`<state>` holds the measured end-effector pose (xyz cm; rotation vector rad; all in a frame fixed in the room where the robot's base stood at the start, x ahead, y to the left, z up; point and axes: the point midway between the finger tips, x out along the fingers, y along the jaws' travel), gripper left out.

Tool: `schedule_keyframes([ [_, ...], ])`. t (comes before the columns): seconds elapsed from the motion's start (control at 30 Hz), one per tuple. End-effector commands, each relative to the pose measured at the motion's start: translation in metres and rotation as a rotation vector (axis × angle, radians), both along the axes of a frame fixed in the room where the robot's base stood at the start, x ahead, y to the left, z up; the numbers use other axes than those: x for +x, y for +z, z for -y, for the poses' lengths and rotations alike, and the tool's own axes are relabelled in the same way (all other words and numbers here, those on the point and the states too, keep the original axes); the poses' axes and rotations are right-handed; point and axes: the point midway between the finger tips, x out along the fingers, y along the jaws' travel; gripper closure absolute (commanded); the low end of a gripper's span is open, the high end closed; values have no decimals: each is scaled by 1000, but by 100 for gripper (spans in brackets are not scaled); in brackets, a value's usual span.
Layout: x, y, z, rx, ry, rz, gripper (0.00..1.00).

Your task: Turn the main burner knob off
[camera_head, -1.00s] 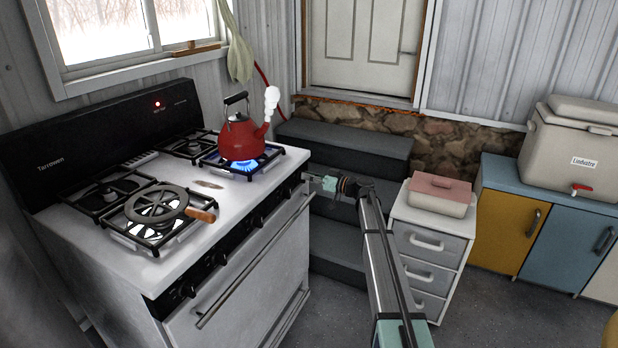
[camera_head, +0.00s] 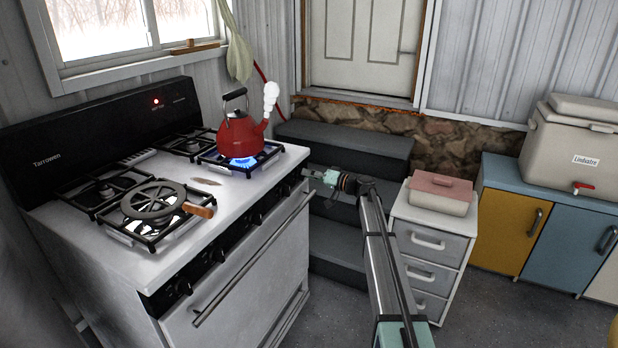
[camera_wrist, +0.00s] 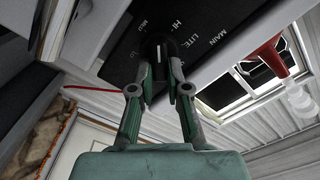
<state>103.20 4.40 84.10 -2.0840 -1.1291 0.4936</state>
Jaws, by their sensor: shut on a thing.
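The main burner knob (camera_wrist: 158,46) is a dark knob on the black stove panel in the wrist view. MAIN, LITE, HI and MED labels show around it. My gripper (camera_wrist: 161,68) has its two fingers closed on the knob's sides. A pale line shows on the knob, but which label it points to is unclear. In the head view my gripper (camera_head: 308,175) is at the stove's front right, and the gripped knob is hard to make out. A blue flame (camera_head: 242,161) burns under the red kettle (camera_head: 240,136).
The white stove (camera_head: 230,203) carries a round rack with a wooden handle (camera_head: 155,199) on its front left burner. Steam rises from the kettle spout. Dark steps (camera_head: 340,145) and a white drawer unit (camera_head: 432,243) stand to the right, near my arm.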

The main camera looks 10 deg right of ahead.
Motion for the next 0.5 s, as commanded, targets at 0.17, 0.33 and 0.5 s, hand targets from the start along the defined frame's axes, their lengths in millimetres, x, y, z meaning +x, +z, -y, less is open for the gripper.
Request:
schedule_keyframes([
  [0.17,2,-1,1,92,-1,-140,100],
  [0.33,2,-2,1,181,-1,-276,100],
  [0.5,3,-3,1,269,-1,-411,100],
])
